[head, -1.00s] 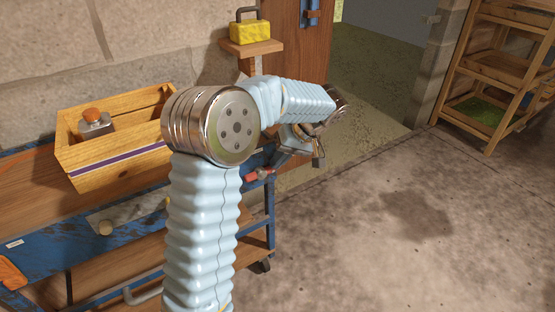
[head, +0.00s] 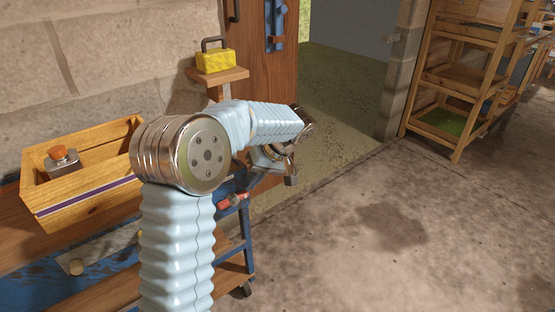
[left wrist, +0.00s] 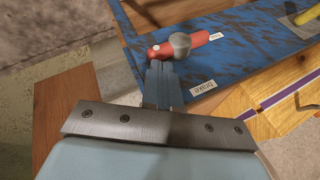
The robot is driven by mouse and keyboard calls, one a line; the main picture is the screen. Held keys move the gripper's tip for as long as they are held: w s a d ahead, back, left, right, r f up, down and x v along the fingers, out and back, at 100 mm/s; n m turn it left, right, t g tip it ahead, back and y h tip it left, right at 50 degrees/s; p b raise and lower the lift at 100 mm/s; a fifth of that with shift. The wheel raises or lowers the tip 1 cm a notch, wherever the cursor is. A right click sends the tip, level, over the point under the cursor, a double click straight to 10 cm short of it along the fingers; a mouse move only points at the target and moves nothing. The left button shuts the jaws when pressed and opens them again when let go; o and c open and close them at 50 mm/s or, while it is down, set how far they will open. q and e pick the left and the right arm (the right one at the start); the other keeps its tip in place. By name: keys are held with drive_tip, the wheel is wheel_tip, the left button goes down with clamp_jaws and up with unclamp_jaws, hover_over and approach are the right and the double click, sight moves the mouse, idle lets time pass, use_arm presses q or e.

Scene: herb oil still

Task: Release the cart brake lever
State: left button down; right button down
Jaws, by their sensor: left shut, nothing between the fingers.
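The brake lever (head: 234,201) is a red handle at the right end of the blue cart (head: 30,292). In the left wrist view the red lever (left wrist: 205,40) has a round grey hub on it, and a white "brake" label (left wrist: 203,87) sits on the blue panel nearby. My left gripper (head: 246,184) is shut and empty, just above the lever in the head view. In the left wrist view its fingertips (left wrist: 160,68) are just below the lever's hub; I cannot tell whether they touch it. My right gripper is not in view.
A wooden crate (head: 85,193) holding an orange-capped container (head: 63,160) stands on the cart. A yellow box with a handle (head: 215,60) sits on a small wall shelf beside the door (head: 255,60). A wooden rack (head: 465,75) is far right. The floor between is clear.

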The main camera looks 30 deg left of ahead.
use_arm(q)
drive_tip(key=w+d+r, duration=0.5)
drive_tip(key=d+r, duration=0.1)
drive_tip(key=shift+w+d+r, duration=0.15)
drive_tip(key=shift+w+r, duration=0.15)
drive_tip(key=shift+w, duration=0.05)
drive_tip(key=s+d+f+m+h, duration=0.1)
drive_tip(key=d+f+m+h, duration=0.15)
drive_tip(key=f, duration=0.65)
drive_tip(key=s+d+f+m+h, duration=0.15)
drive_tip(key=d+f, duration=0.25)
drive_tip(key=f, duration=0.5)
drive_tip(key=s+d+f+m+h, duration=0.1)
drive_tip(key=d+f+m, duration=0.25)
drive_tip(key=f, duration=0.55)
drive_tip(key=s+d+f+t+h, duration=0.1)
drive_tip(key=s+d+f, duration=0.4)
drive_tip(key=s, duration=0.5)
drive_tip(key=s+d+f+t+h, duration=0.2)
drive_tip(key=s+d+f+h, duration=0.2)
drive_tip(key=s+f, duration=0.4)
drive_tip(key=s+d+m, duration=0.1)
drive_tip(key=s, duration=0.2)
drive_tip(key=shift+d+f, duration=0.15)
drive_tip(key=shift+d, duration=0.2)
drive_tip(key=shift+a, duration=0.1)
